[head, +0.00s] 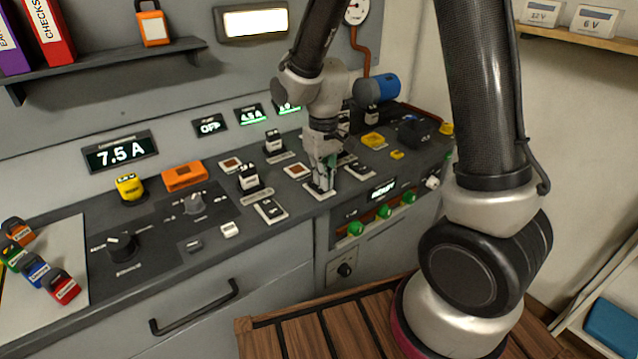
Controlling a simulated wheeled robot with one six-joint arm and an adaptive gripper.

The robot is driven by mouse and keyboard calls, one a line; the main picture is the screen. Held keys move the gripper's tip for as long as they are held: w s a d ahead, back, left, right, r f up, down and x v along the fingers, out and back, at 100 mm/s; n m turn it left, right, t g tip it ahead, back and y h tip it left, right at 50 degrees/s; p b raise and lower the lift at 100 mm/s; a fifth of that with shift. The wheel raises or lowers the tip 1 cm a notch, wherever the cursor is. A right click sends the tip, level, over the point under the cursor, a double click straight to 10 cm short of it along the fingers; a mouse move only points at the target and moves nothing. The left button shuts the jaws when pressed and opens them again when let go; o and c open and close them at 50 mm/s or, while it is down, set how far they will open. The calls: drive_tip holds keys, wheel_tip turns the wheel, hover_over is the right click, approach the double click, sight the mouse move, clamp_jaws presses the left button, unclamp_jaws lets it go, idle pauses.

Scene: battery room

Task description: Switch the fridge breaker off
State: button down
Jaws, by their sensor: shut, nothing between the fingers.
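My gripper (325,170) is shut and empty, pointing down at a small switch plate (319,192) on the console. Its tips are at or just above that plate; I cannot tell whether they touch. Several breakers with white-topped levers stand near it: one (249,178) to the left, one (273,141) farther back, and one (344,116) partly behind my arm. Their labels are too small to read, so I cannot tell which is the fridge breaker. Small displays on the wall behind read "OFF" (210,125) and about "4.5 A" (252,114); a third is partly hidden by my arm.
The console (215,262) carries a black knob (122,245), a yellow block (130,188) and an orange block (185,176). Coloured padlocks (37,271) lie at the left. Green buttons (384,211) line the front at right. A wooden slatted surface (305,335) is below.

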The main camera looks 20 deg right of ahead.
drive_tip(key=shift+f, duration=0.25)
drive_tip(key=shift+r, duration=3.5)
drive_tip(key=s+d+r+m+t, duration=0.1)
drive_tip(key=s+d+r+t, duration=0.1)
drive_tip(key=s+d+r, duration=0.5)
drive_tip(key=s+d+r+m+t, duration=0.2)
drive_tip(key=s+d+r, duration=0.5)
drive_tip(key=s, duration=0.5)
drive_tip(key=shift+d+r+m, duration=0.3)
drive_tip(key=shift+d, duration=0.15)
